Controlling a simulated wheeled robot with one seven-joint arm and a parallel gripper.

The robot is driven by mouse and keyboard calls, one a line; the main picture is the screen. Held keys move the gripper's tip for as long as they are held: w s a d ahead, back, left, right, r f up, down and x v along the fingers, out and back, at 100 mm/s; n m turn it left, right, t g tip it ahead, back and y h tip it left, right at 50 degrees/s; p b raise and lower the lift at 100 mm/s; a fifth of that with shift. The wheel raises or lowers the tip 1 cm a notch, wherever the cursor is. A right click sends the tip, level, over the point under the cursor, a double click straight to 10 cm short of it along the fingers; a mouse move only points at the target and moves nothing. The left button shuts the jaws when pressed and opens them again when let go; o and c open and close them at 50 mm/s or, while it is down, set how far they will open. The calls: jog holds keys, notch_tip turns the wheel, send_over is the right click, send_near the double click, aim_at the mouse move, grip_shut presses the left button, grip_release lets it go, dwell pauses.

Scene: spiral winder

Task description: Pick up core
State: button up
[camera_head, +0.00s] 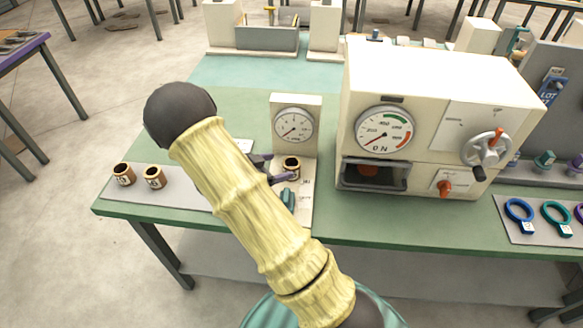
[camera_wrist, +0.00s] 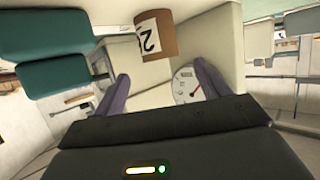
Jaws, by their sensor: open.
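A small brown core (camera_head: 292,165) with a dark open top stands on the pale base of the dial gauge (camera_head: 293,125). In the wrist view the core (camera_wrist: 165,38) shows a white label with a black 2 and lies just beyond the fingertips, roughly midway between them. My gripper (camera_head: 268,170) is open around or beside the near side of this core, with one purple finger by its front. In the wrist view my gripper (camera_wrist: 161,72) has nothing between its fingers. Two more brown cores (camera_head: 123,174) (camera_head: 154,177) stand on a grey mat at the left.
The cream press (camera_head: 430,110) with a large dial and handwheel stands close on the right. A teal piece (camera_head: 288,198) sits in front of the core. Coloured rings (camera_head: 519,212) lie at the far right. The green table (camera_head: 240,110) is clear behind the gauge.

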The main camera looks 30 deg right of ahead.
aim_at(297, 163)
jog(key=shift+x, duration=1.8)
jog(key=shift+f, duration=0.1)
jog(key=x, duration=0.1)
jog(key=p+x, duration=0.1)
jog(key=x, duration=0.3)
jog(key=shift+w+f, duration=0.1)
jog(key=shift+f, duration=0.2)
jog(key=c, duration=1)
